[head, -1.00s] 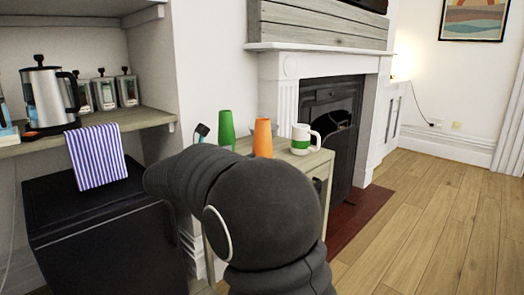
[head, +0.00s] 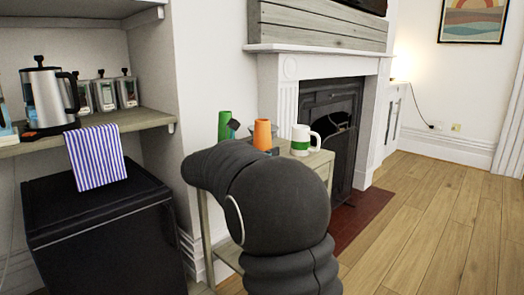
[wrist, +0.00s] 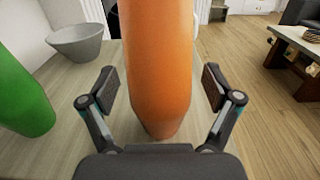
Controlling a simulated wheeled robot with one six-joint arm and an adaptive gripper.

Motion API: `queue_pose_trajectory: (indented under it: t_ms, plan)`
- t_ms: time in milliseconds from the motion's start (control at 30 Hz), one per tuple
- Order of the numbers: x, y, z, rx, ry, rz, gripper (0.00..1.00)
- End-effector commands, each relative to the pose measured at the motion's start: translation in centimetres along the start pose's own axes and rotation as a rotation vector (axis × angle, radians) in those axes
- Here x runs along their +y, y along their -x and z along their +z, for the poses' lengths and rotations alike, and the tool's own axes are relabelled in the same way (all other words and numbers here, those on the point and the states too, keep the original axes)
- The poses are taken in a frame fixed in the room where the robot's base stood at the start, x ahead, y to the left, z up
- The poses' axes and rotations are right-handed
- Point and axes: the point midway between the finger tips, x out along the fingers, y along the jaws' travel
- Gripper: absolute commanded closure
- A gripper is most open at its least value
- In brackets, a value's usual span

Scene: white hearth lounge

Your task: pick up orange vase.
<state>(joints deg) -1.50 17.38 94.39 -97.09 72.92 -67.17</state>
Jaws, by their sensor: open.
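The orange vase (head: 262,134) stands upright on a small wooden side table (head: 318,160), between the green vase and the mug. In the wrist view the orange vase (wrist: 160,75) fills the middle, upright, with its top cut off by the frame. My gripper (wrist: 160,88) is open, with one finger on each side of the vase and a visible gap at both sides. In the head view my dark arm hides the lower part of the vase and most of my gripper.
A green vase (head: 224,125) stands left of the orange one, close to my left finger in the wrist view (wrist: 20,95). A white and green mug (head: 301,140) stands to the right. A grey bowl (wrist: 82,43) sits behind. The fireplace (head: 330,120) is beyond.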

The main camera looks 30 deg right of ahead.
Motion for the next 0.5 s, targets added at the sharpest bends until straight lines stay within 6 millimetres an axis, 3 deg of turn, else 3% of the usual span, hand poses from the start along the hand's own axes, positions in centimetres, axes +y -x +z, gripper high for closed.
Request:
queue_pose_trajectory:
  t_ms: [67, 367, 400, 500]
  plan:
    - [0.01, 0.04, 0.00, 0.000, 0.000, 0.000, 0.11]
    - [0.00, 0.06, -0.01, 0.000, 0.000, 0.000, 0.83]
    - [0.00, 0.06, 0.07, -0.001, -0.001, 0.000, 0.88]
    - [0.00, 0.06, 0.06, 0.000, -0.001, 0.000, 0.88]
